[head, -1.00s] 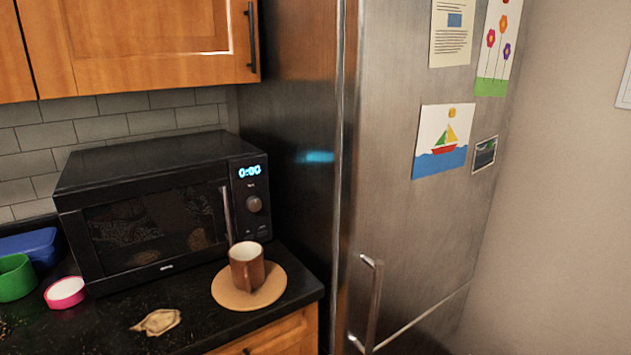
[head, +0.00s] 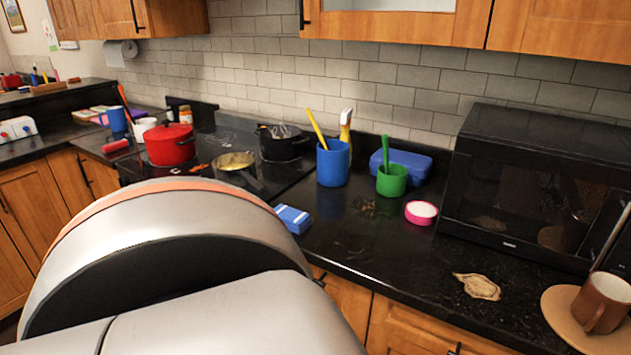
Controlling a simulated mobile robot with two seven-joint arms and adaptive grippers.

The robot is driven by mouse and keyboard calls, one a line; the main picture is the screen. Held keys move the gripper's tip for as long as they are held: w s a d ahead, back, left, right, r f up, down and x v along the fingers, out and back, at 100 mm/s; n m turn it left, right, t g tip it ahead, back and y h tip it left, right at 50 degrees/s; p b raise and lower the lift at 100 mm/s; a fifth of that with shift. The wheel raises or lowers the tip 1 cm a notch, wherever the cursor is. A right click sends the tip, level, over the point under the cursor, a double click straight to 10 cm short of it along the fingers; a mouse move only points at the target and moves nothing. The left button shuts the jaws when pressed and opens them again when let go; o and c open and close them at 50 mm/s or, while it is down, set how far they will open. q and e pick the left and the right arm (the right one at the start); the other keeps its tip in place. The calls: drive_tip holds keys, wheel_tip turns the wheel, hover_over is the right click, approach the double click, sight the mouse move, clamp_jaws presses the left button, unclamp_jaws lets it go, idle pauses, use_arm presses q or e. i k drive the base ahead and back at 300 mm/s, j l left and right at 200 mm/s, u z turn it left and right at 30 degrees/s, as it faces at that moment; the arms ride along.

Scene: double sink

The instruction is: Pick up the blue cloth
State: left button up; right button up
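A small blue folded item with white stripes (head: 293,218), which looks like the blue cloth, lies on the black counter near its front edge. It sits just beyond a large pale grey link of my own arm, which fills the lower left and may hide part of it. Neither of my grippers shows in the head view.
A blue holder with utensils (head: 333,163), green cup (head: 392,181), blue box (head: 402,164) and pink-rimmed dish (head: 421,213) stand behind and right. A stove with a red pot (head: 169,145) is left; a microwave (head: 535,205) is right. The front counter between is mostly clear.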

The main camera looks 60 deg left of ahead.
sight(297, 221)
drive_tip(key=u, duration=2.25)
